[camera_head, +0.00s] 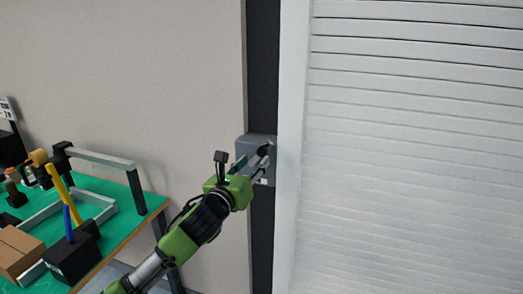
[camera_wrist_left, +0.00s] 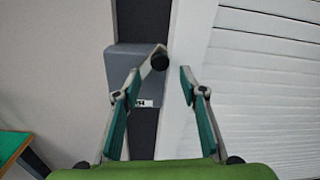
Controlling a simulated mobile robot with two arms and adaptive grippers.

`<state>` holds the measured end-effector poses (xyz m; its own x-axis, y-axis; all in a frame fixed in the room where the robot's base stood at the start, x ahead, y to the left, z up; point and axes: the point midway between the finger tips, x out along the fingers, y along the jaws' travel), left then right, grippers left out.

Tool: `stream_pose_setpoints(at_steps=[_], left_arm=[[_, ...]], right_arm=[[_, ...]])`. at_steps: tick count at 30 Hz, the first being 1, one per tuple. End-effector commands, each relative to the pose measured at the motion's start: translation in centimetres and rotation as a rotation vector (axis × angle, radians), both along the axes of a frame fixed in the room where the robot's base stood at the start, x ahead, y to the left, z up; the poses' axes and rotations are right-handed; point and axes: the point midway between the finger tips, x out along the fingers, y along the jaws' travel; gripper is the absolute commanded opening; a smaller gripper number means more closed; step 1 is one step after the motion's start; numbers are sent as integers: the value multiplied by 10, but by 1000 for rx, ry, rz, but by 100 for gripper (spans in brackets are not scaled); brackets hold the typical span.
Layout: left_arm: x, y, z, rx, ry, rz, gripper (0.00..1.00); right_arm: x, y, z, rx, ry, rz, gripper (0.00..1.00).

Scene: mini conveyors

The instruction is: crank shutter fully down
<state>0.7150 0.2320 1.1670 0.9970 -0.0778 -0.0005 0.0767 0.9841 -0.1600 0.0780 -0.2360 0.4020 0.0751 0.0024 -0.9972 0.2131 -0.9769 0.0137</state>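The white slatted shutter (camera_head: 415,130) fills the right side of the head view; its bottom edge is out of view. It also shows at the right in the left wrist view (camera_wrist_left: 262,70). A grey crank box (camera_head: 243,146) is mounted on the dark post left of the shutter frame. Its crank ends in a black knob (camera_wrist_left: 159,62), on a short grey arm (camera_wrist_left: 148,68). My left gripper (camera_wrist_left: 160,76) is open, its teal-padded fingers apart on either side of the knob. I see no finger contact with the knob; the depth gap is unclear. My right gripper is out of view.
A green-topped table (camera_head: 152,198) stands at the lower left, with a cardboard box (camera_head: 18,250), a black box (camera_head: 72,258) and small conveyor parts. The dark post (camera_head: 262,60) and white shutter frame (camera_head: 293,90) stand close to my left gripper. The beige wall is bare.

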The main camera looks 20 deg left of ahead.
Motion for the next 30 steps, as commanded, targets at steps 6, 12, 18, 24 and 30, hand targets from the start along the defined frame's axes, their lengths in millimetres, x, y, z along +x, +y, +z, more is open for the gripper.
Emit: stream_pose_setpoints(at_steps=[6, 12, 18, 24, 30], left_arm=[[40, -3, 3, -4, -1, 1, 38], [64, -5, 1, -3, 0, 1, 38], [74, -6, 0, -2, -1, 0, 38], [75, -6, 0, -2, -1, -1, 38], [75, -6, 0, -1, -1, 0, 10]], right_arm=[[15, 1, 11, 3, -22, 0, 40], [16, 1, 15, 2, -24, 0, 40], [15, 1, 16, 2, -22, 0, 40], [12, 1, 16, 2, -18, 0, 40], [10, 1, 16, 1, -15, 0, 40]])
